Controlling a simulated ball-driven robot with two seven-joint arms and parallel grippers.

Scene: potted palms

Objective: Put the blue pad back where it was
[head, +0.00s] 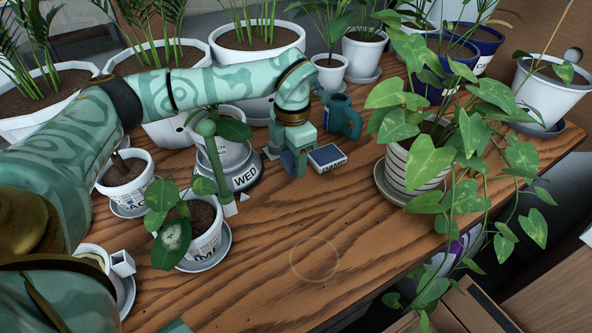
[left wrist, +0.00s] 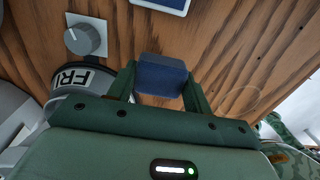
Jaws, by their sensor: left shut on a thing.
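My left gripper (head: 294,164) is low over the wooden table in the head view, just left of a small white-edged box (head: 327,157) with a dark blue top and the word DAMP. It is shut on the blue pad (head: 287,161), a small dark blue block partly hidden by the fingers. In the left wrist view the pad (left wrist: 161,75) sits between the two green fingers (left wrist: 160,88), with wood behind it. I cannot tell whether the pad touches the table.
A teal watering can (head: 342,117) stands behind the box. A trailing plant in a striped pot (head: 412,168) is to the right. The front table is clear, with a faint pale ring (head: 314,259).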

